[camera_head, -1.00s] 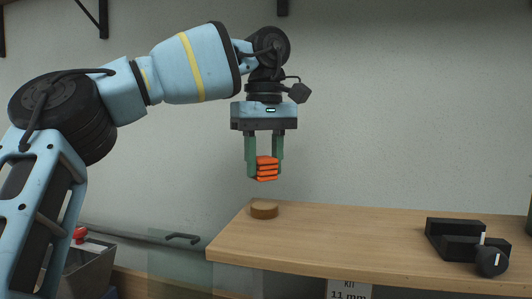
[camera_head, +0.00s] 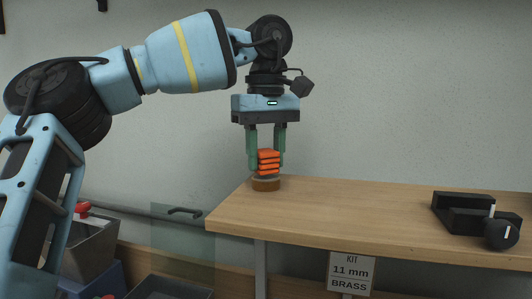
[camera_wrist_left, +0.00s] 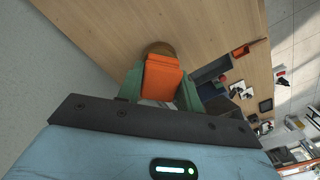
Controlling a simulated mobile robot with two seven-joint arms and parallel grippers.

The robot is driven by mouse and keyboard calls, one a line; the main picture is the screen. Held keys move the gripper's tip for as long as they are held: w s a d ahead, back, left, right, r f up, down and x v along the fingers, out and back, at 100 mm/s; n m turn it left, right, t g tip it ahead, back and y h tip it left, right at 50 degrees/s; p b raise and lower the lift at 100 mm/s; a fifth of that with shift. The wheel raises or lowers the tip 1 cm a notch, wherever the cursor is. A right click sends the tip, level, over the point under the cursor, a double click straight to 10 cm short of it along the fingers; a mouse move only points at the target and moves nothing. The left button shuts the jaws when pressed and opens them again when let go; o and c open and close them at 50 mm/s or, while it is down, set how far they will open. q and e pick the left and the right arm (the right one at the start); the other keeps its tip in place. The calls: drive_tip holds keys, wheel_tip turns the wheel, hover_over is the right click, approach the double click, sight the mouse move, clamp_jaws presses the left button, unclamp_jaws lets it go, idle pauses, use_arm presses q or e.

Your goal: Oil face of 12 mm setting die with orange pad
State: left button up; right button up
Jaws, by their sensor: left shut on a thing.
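My left gripper (camera_head: 266,166) points down and is shut on the orange pad (camera_head: 268,157), a ribbed block between its green fingers. The pad also shows in the left wrist view (camera_wrist_left: 162,76). Directly below it, a low round brown piece (camera_head: 265,185) stands at the left end of the wooden bench top. The pad's underside is at or just above this piece; I cannot tell if they touch. In the left wrist view the brown piece (camera_wrist_left: 158,48) shows partly behind the pad. I cannot make out a 12 mm setting die for certain. My right gripper is not in view.
A black block-shaped fixture (camera_head: 463,212) with a dark round knob (camera_head: 501,233) stands at the right on the bench top (camera_head: 350,208). The bench between is clear. A sign (camera_head: 351,272) reading "KIT 11 mm BRASS" hangs below the edge. Grey bins (camera_head: 88,245) stand lower left.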

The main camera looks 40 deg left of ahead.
sight(266, 150)
use_arm(q)
drive_tip(key=shift+f, duration=0.45)
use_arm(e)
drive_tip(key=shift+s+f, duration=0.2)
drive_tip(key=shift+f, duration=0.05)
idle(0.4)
use_arm(q)
drive_tip(key=shift+f, duration=0.35)
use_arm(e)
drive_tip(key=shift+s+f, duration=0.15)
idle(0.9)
